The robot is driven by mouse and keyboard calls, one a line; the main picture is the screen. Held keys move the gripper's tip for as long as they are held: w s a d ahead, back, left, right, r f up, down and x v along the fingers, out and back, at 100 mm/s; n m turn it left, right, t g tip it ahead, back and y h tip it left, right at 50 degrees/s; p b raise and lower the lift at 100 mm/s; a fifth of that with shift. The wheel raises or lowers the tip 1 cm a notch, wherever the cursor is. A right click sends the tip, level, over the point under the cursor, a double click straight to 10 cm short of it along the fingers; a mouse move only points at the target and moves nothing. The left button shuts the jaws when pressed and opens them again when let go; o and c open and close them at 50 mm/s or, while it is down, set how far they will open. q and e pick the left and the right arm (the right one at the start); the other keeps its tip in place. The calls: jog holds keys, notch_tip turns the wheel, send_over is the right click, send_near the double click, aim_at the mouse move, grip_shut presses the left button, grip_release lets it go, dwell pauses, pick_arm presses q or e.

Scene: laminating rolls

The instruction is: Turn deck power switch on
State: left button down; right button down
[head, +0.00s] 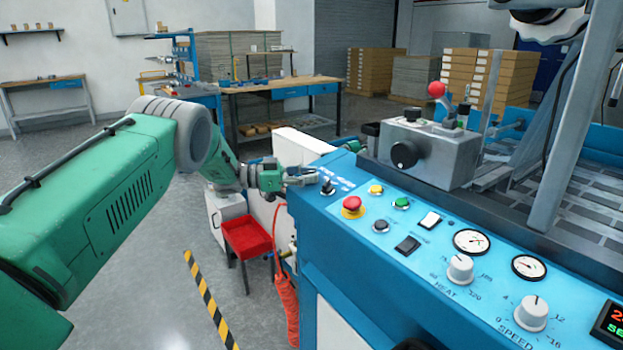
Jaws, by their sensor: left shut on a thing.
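The blue control panel (385,250) of the machine carries a small dark toggle switch (328,188) at its far left end, beside white lettering too small to read. My left gripper (313,179) reaches in from the left at this switch. Its fingers are shut on the toggle switch, with the fingertips at the lever's left side. The exact contact and the lever's tilt are too small to make out. My right gripper is not in view.
A grey control box (425,150) stands behind. A red bin (248,237) is below my left arm.

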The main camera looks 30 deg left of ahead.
pick_arm(q)
jog(key=shift+s+a+f, duration=0.2)
jog(key=shift+f, duration=0.2)
jog(key=c, duration=1.6)
grip_release()
jog(key=shift+c, duration=0.2)
jog(key=shift+a, duration=0.15)
jog(key=shift+a, duration=0.1)
jog(key=shift+w+d+r, duration=0.15)
jog(key=shift+d+r, duration=0.05)
jog(key=shift+d, duration=0.05)
jog(key=shift+s+a, duration=0.25)
jog(key=shift+a, duration=0.05)
jog(key=v, duration=1.1)
jog(key=shift+a, duration=0.15)
